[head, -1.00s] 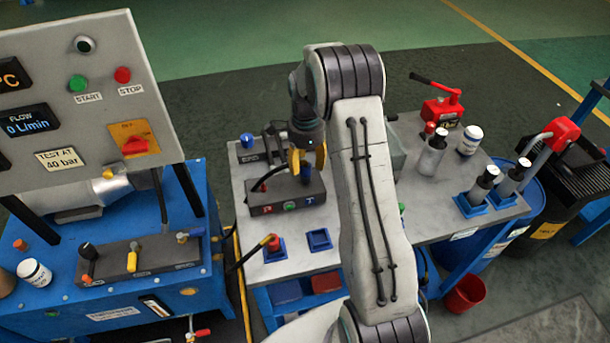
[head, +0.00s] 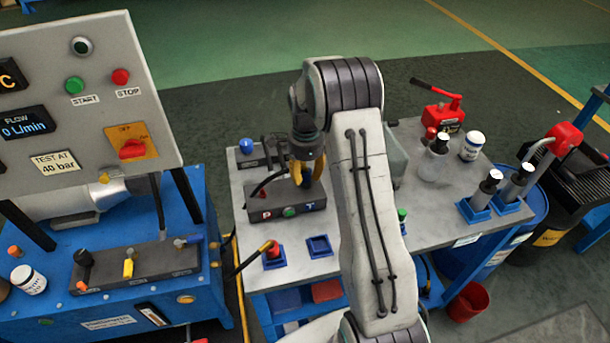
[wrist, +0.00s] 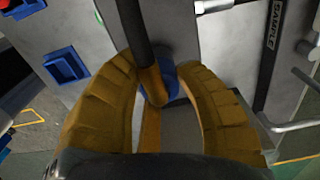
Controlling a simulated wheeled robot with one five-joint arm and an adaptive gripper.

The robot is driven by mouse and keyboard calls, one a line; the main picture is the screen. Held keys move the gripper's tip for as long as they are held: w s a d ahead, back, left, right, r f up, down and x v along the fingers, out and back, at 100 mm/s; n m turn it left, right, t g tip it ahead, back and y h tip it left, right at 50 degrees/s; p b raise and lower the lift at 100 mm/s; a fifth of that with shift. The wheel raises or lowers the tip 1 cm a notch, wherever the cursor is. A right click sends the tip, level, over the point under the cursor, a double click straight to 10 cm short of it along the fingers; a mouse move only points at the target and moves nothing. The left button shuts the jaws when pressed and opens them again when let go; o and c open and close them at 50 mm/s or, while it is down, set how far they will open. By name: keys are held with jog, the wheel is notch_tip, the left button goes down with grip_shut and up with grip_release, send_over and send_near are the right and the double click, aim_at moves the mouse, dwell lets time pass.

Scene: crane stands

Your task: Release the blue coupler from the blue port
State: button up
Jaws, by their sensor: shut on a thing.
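My gripper (head: 307,176) is over the right end of the dark port block, with its yellow fingers pointing down. In the wrist view its two fingers (wrist: 158,84) are shut around a brass-coloured fitting on a dark hose, which I take as the blue coupler (wrist: 152,88). A blue ring (wrist: 171,80) shows just behind the fitting. The port block (head: 284,207) bears a red P, a green mark and a blue T. The blue port is mostly hidden by my fingers, so I cannot tell whether the coupler is still seated.
An empty blue square holder (head: 319,245) lies in front of the block, right of another holding a red-capped hose end (head: 272,250). A blue-knobbed block (head: 247,147) stands behind. Bottles (head: 437,157) and a red hand pump (head: 442,114) stand on the right.

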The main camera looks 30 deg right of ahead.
grip_shut()
jog(key=shift+r, duration=0.4)
dwell(0.4)
jog(key=shift+r+p, duration=1.8)
jog(key=shift+r, duration=0.45)
